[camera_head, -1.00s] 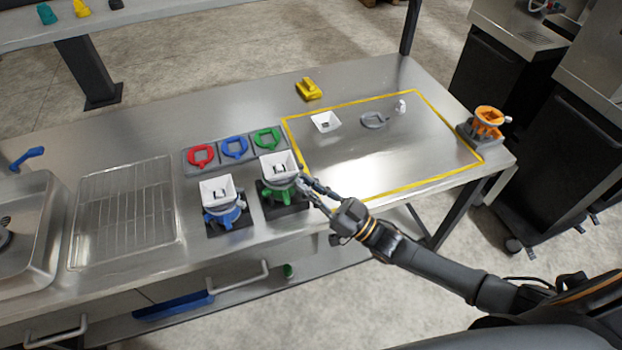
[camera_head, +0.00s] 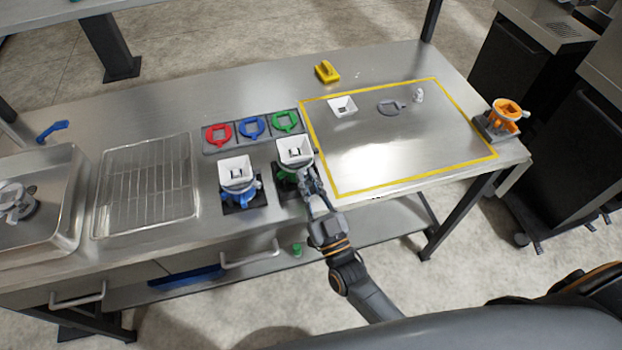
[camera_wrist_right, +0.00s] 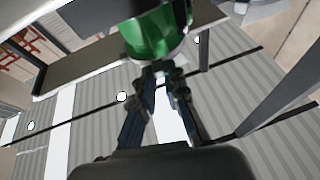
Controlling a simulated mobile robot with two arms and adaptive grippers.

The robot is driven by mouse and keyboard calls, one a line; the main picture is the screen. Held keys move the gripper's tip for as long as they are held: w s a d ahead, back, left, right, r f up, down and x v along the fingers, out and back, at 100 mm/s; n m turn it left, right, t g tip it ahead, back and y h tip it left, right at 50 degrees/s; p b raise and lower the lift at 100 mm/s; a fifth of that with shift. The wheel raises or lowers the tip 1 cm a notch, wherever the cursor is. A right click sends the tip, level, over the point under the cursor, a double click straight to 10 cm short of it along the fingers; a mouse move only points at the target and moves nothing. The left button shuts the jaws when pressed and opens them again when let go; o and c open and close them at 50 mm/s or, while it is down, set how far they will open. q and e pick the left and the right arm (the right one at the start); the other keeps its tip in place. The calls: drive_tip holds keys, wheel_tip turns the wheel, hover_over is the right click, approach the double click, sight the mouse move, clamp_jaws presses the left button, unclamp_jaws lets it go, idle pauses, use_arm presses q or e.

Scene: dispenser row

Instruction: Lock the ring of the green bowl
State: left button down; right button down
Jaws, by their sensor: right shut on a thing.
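The green bowl (camera_head: 284,174) stands on a dark base near the front table edge, with a white square hopper (camera_head: 295,150) on top. Its green body also fills the top of the right wrist view (camera_wrist_right: 155,32), with a pale rim along its lower edge. My right gripper (camera_head: 308,180) is at the bowl's front right, just below the hopper. In the wrist view its fingers (camera_wrist_right: 161,70) are closed together right at that rim, on what seems to be the ring's handle. The fingers and the bowl hide most of the ring. My left gripper is not in view.
A blue bowl with a white hopper (camera_head: 238,174) stands close on the left. Behind are red, blue and green rings in a grey tray (camera_head: 209,150). A yellow-outlined area on the right holds a white hopper (camera_head: 342,107) and grey ring (camera_head: 390,108). An orange dispenser (camera_head: 504,115) stands far right.

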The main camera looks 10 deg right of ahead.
idle(0.3)
drive_tip(key=c, duration=1.6)
unclamp_jaws()
drive_tip(key=shift+c, duration=0.2)
drive_tip(key=v, duration=1.2)
drive_tip(key=shift+f, duration=0.1)
